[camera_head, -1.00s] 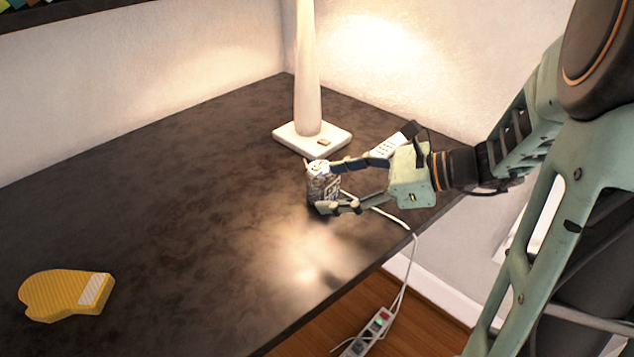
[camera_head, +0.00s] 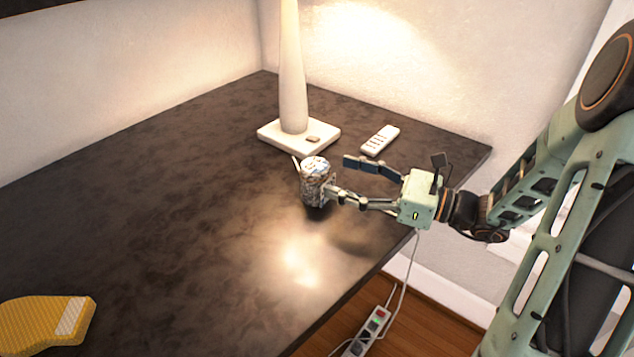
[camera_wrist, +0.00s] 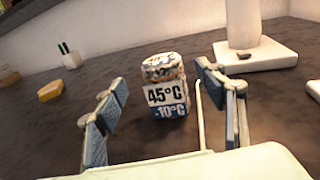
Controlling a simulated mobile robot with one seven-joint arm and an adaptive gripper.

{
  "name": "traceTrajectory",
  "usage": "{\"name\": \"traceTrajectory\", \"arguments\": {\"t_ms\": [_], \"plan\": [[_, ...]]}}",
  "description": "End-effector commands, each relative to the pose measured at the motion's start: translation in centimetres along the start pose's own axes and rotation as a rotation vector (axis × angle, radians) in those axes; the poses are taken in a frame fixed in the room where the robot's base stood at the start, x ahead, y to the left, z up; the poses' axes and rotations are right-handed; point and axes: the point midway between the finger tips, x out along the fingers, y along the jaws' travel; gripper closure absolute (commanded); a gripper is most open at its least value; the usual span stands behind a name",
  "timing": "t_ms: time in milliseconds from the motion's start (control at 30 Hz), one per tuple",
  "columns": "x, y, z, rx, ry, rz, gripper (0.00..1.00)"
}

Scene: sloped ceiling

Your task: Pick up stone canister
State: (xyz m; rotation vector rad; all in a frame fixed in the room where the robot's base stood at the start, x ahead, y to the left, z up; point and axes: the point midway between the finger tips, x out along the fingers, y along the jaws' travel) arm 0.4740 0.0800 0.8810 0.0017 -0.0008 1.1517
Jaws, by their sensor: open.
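The stone canister (camera_head: 315,180) is a small, mottled grey-white cylinder standing upright on the dark table (camera_head: 150,190), in front of the lamp base. In the wrist view the canister (camera_wrist: 165,88) shows printed temperature markings and stands ahead, between the lines of the two fingers. My gripper (camera_head: 345,180) is open, to the right of the canister in the head view. One finger's tip overlaps the canister's lower right side there; I cannot tell whether it touches. Nothing is held.
A white lamp (camera_head: 298,135) stands behind the canister, with a white remote (camera_head: 380,140) to its right. A yellow mitt (camera_head: 45,322) lies at the near left. A power strip (camera_head: 367,332) is on the floor.

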Motion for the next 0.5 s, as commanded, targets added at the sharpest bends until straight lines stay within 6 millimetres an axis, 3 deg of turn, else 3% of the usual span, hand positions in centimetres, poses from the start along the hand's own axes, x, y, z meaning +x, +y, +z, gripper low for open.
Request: {"name": "traceTrajectory", "arguments": {"t_ms": [267,500], "plan": [[2.6,0.0,-0.1,-0.001,0.001,0.003,0.36],[6.1,-0.2,0.1,0.0,0.002,0.002,0.36]]}}
